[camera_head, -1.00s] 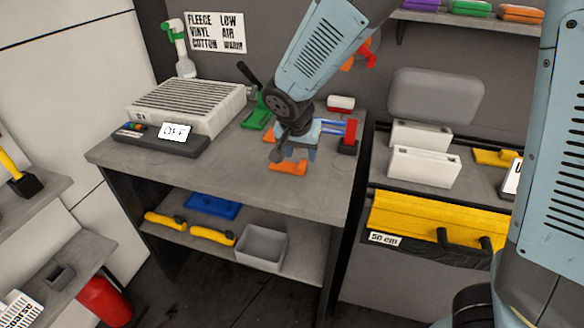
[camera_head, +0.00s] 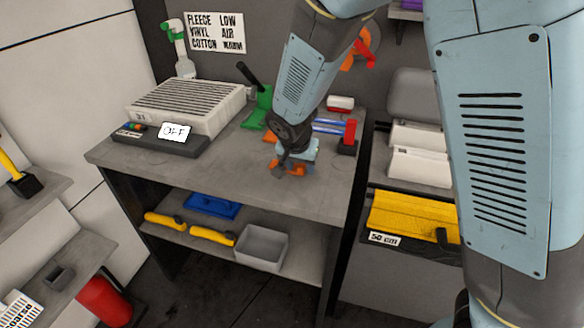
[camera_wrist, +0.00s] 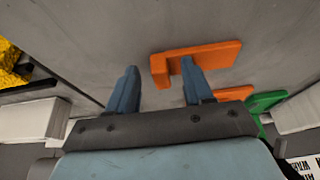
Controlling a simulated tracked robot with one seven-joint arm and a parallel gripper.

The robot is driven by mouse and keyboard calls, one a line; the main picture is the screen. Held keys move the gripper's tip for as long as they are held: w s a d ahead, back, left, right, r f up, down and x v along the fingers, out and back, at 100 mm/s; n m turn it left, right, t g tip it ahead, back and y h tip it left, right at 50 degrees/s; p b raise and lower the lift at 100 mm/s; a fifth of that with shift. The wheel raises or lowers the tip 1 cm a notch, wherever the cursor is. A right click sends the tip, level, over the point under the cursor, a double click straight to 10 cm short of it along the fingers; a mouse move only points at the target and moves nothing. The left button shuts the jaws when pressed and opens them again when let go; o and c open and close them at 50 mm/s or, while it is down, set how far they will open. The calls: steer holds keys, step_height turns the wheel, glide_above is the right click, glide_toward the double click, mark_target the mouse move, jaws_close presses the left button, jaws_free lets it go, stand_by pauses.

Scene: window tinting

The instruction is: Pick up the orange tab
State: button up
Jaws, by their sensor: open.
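The orange tab (camera_wrist: 215,52) lies on the grey bench top, with a short raised or bent part at its left end in the wrist view. In the head view the tab (camera_head: 299,171) is partly hidden behind my gripper (camera_head: 291,167). My gripper (camera_wrist: 161,80) is open and empty, low over the bench. In the wrist view its right fingertip overlaps the tab's near edge, and its left fingertip is clear to the left of the tab. I cannot tell whether the right finger touches it.
A second orange piece (camera_head: 270,136) and a green-based tool (camera_head: 258,108) stand behind my gripper. Blue strips (camera_head: 328,126) and a red block (camera_head: 350,131) are to the right. A grey ribbed unit (camera_head: 187,104) is at the left. The bench front is clear.

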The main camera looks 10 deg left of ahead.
steer(key=shift+c, duration=0.5)
jaws_close()
steer(key=shift+r, duration=0.1)
